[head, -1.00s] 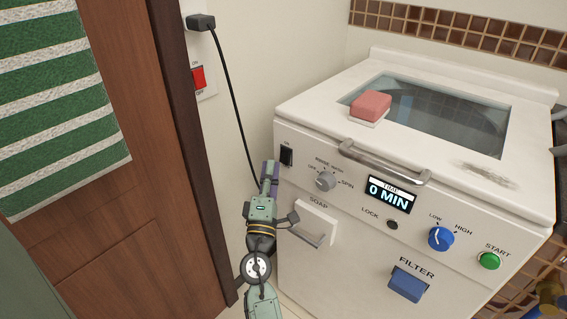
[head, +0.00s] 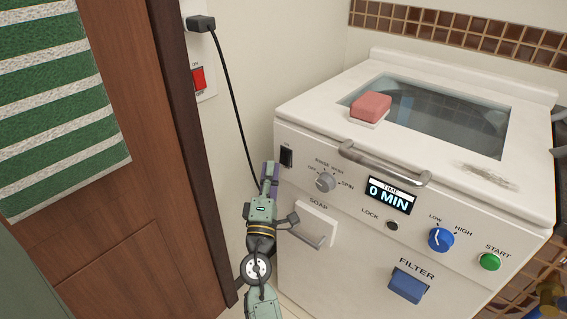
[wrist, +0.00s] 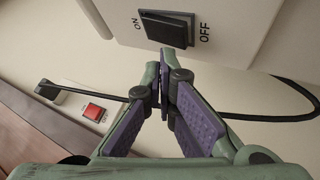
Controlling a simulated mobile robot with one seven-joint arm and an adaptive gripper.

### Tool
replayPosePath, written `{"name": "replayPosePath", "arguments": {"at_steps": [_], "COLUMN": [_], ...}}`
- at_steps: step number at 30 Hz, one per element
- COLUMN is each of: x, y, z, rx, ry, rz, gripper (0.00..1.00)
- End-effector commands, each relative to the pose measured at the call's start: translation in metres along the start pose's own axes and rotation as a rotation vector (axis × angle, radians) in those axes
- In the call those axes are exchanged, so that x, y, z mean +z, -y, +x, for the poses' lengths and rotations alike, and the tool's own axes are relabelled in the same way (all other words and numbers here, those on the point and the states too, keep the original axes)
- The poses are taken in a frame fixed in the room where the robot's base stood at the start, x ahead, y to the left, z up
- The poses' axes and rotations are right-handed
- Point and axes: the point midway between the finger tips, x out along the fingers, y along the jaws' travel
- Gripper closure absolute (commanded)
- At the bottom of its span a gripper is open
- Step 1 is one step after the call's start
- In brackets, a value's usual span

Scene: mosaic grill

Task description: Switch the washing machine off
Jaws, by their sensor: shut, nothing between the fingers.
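The white washing machine (head: 330,270) stands at the right in the head view, its display reading 0 MIN. Its black rocker switch (head: 286,157) is at the upper left of the front panel. In the wrist view the switch (wrist: 166,29) lies between the words ON and OFF, just beyond the fingertips. Which side is pressed is hard to tell. My gripper (head: 270,172) is at the machine's left front edge, just below and left of the switch. In the wrist view its purple-padded fingers (wrist: 163,75) are shut at the tips and empty, apart from the switch.
A red wall switch (head: 198,78) and a plug (head: 200,23) with a black cord are on the wall at the left. A brown door (head: 110,180) is left of my arm. A soap drawer (head: 318,222) and a knob (head: 326,182) are close right of my gripper.

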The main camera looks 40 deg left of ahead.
Motion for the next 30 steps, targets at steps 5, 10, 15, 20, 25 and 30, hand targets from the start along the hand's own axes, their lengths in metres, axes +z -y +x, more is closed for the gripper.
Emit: {"name": "replayPosePath", "arguments": {"at_steps": [5,10,15,20,25,30], "x": [0.0000,0.0002,0.0025,0.0046,0.0043,0.0045], "y": [0.0000,0.0003,0.0034,0.0049,0.0044,0.0046], "z": [0.0000,0.0002,0.0029,0.0059,0.0060,0.0062], "rx": [0.000,0.000,0.000,0.000,0.000,0.000], "ry": [0.000,0.000,0.001,0.001,0.000,0.000], "rz": [0.000,0.000,0.000,0.000,0.000,0.000], "gripper": [1.00,1.00,1.00,1.00,1.00,1.00]}}
